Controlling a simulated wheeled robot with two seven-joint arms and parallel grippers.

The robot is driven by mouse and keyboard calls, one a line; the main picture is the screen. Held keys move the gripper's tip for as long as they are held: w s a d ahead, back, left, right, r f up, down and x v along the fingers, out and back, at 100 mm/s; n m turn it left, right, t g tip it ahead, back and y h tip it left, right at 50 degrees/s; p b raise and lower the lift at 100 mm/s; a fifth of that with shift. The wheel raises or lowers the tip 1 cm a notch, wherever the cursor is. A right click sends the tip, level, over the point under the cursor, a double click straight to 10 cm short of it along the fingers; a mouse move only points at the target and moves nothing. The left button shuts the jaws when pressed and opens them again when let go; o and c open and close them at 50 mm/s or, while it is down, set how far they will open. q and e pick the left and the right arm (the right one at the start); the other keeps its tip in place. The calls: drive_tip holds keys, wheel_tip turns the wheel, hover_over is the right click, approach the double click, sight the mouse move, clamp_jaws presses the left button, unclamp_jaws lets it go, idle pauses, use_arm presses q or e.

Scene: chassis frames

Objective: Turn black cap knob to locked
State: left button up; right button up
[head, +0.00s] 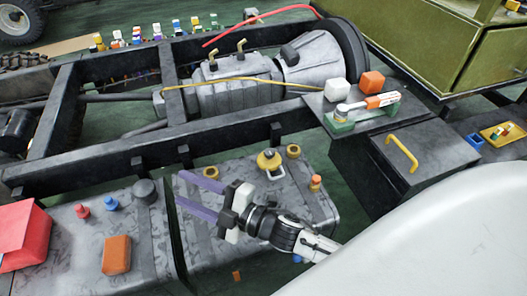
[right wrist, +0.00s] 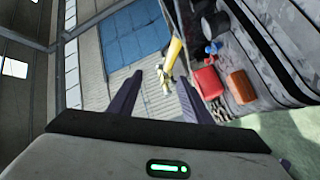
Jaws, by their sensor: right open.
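The black cap knob (head: 145,189) is a dark round cap on top of the left grey tank, near its back right edge. My right gripper (head: 180,191) comes in from the right with two purple fingers pointing left. The fingers are spread apart and hold nothing. Their tips are just right of the cap, apart from it in the picture; their height over it is hard to tell. In the right wrist view both fingers (right wrist: 162,76) show spread with nothing held between them. Any lock marking on the cap is too small to read. My left gripper is not in view.
A red box (head: 22,235), a red knob (head: 82,211), a blue knob (head: 112,203) and an orange block (head: 117,254) are on the left tank. The right tank (head: 310,205) bears yellow caps (head: 268,161). A black frame rail (head: 110,163) runs behind both tanks.

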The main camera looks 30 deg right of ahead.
drive_tip(key=w+a+r+n+g+y+b, duration=0.1)
drive_tip(key=w+a+r+n+g+y, duration=0.15)
drive_tip(key=a+n+y, duration=0.4)
drive_tip(key=n+g+h+b, duration=0.8)
drive_tip(key=n+g+h, duration=0.65)
drive_tip(key=n, duration=1.25)
hover_over(269, 152)
wheel_tip(269, 152, down, 2)
drive_tip(key=t+h, duration=0.2)
wheel_tip(269, 152, down, 10)
drive_tip(key=shift+d+r, duration=0.1)
drive_tip(key=shift+r, duration=0.1)
drive_tip(key=c, duration=1.1)
